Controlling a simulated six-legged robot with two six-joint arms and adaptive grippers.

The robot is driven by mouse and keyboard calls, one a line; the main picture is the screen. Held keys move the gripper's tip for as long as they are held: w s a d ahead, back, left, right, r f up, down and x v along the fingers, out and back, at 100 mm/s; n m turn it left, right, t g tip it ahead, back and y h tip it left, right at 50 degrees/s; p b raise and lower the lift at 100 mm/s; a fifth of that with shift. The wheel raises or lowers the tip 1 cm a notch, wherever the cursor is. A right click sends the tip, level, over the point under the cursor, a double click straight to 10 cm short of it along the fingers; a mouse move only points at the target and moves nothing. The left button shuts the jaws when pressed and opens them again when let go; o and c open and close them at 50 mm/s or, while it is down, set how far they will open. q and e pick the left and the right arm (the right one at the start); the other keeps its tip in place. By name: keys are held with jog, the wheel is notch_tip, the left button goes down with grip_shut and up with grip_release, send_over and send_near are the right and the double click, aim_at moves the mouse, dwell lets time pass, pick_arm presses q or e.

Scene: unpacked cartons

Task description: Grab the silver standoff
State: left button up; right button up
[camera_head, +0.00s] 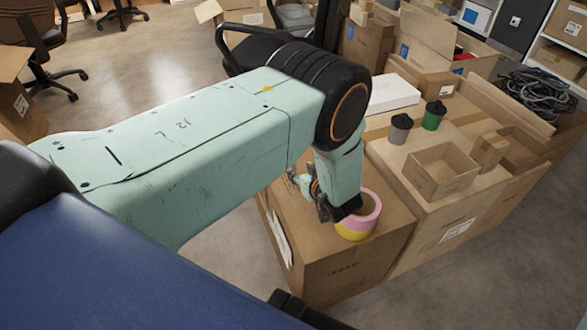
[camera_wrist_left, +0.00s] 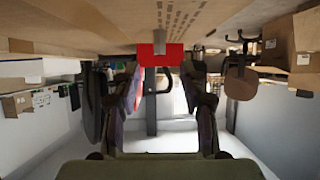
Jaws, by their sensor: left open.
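A small grey, silver-looking piece (camera_wrist_left: 159,38), likely the silver standoff, shows at the upper middle of the left wrist view, in front of a red block (camera_wrist_left: 173,57). I cannot make it out in the head view, where my arm may hide it. My left gripper (camera_head: 338,207) is low over the near carton, close beside a pink and yellow tape roll (camera_head: 369,219). In the left wrist view its fingers (camera_wrist_left: 163,75) are spread, with nothing between them. The grey piece lies beyond the fingertips, roughly centred between them. My right gripper is not in view.
The tape roll stands on the near closed carton (camera_head: 345,265). Cartons to its right hold a small open box (camera_head: 441,171), a grey cup (camera_head: 400,128), a green cup (camera_head: 433,115) and a white box (camera_head: 391,94). Black cables (camera_head: 538,94) lie at far right. Office chairs stand behind.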

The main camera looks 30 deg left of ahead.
aim_at(294, 163)
pick_arm(q)
jog(key=b+x, duration=0.1)
jog(key=x, duration=0.2)
jog(key=shift+s+f, duration=0.1)
jog(key=shift+s, duration=0.05)
jog(key=shift+w+a+f+b, duration=0.15)
jog(key=shift+w+a+b, duration=0.35)
jog(key=shift+a+b, duration=0.1)
jog(key=b+x, duration=0.1)
jog(key=x, duration=0.2)
jog(key=shift+d, duration=0.1)
jog(key=shift+d+r, duration=0.1)
jog(key=shift+r, duration=0.2)
jog(key=shift+c, duration=0.4)
jog(key=shift+f, duration=0.15)
jog(key=c, duration=0.4)
grip_shut()
